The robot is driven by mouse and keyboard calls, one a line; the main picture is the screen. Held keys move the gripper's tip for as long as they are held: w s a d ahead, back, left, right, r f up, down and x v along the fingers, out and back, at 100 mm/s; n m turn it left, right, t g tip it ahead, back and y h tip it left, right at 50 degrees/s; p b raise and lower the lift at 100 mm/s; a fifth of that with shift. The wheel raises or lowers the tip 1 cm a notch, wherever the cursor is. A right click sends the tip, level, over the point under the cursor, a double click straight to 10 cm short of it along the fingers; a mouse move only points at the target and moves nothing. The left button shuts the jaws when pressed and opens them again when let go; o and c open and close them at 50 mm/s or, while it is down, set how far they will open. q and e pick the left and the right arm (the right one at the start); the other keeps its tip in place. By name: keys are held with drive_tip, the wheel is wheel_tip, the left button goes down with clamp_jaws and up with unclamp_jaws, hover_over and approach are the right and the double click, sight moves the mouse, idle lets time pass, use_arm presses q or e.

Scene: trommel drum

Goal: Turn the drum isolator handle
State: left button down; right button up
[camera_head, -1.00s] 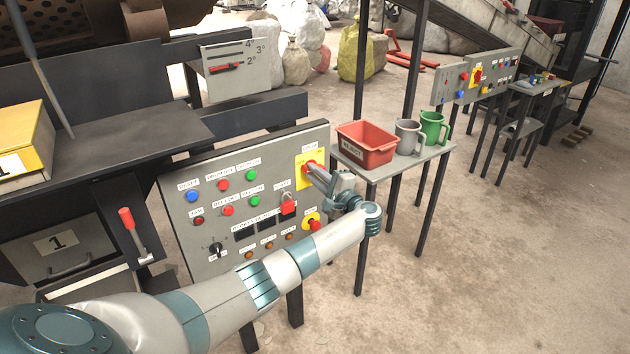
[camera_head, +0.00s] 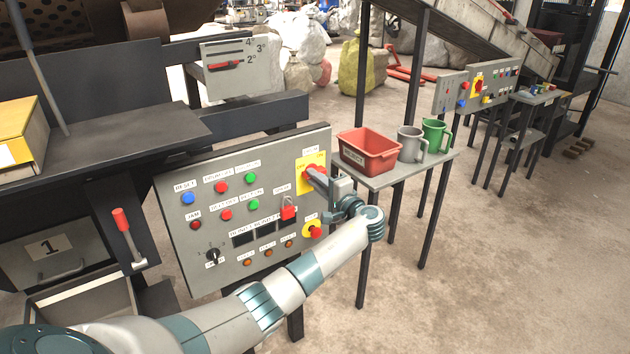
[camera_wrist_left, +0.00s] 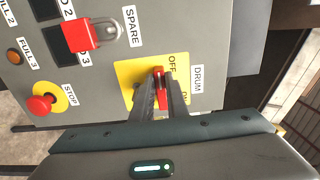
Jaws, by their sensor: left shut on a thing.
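The drum isolator is a red handle on a yellow plate (camera_head: 304,177) at the upper right of the grey control panel (camera_head: 225,268). My left gripper (camera_head: 314,174) is at the plate and partly covers the handle in the head view. In the left wrist view the yellow plate (camera_wrist_left: 128,70) carries the words OFF and ON beside a DRUM label. The red handle (camera_wrist_left: 159,76) lies between the two fingers of my left gripper (camera_wrist_left: 160,90), which are shut on it. Its exact angle is partly hidden by the fingers. My right gripper is not in view.
A red padlock (camera_head: 288,208) hangs on the SPARE switch, and a red stop button (camera_head: 313,232) sits below the isolator. A side table to the right holds a red bin (camera_head: 368,152), a grey mug (camera_head: 411,144) and a green mug (camera_head: 435,135). Floor at right is clear.

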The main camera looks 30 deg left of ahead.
use_arm(q)
drive_tip(key=c, duration=1.7)
unclamp_jaws()
drive_tip(key=shift+f, duration=0.1)
drive_tip(key=shift+c, duration=0.2)
